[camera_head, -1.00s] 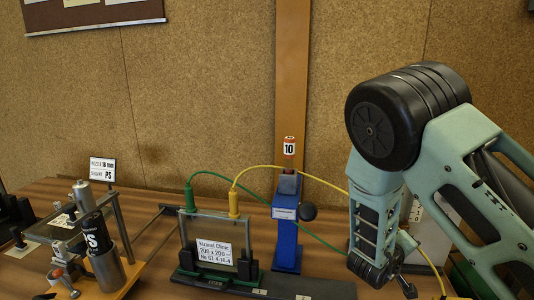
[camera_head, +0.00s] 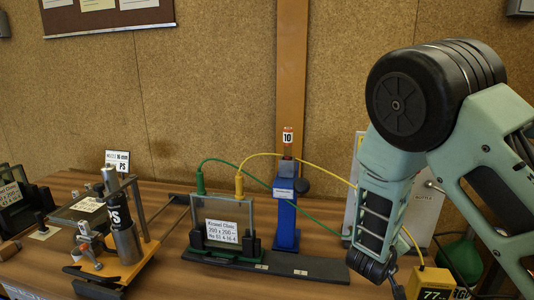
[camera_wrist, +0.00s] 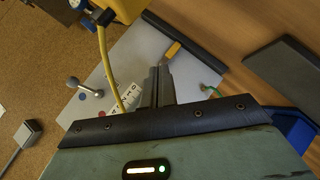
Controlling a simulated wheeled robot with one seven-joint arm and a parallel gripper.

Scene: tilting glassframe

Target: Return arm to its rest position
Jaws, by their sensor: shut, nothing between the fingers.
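My arm, pale green with a black round joint, stands on the right of the head view. Its lower end hangs close over the table beside a yellow meter (camera_head: 430,283). In the wrist view my gripper (camera_wrist: 160,70) has its two dark fingers together, with nothing between them. The fingers point over a light grey panel (camera_wrist: 128,65). In the head view the fingers cannot be made out clearly.
A glass pane in a frame (camera_head: 228,215) with green and yellow clipped leads stands mid-table. A fixture with a grey cylinder (camera_head: 126,245) is at the left. A pale panel (camera_head: 352,205) stands behind my arm.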

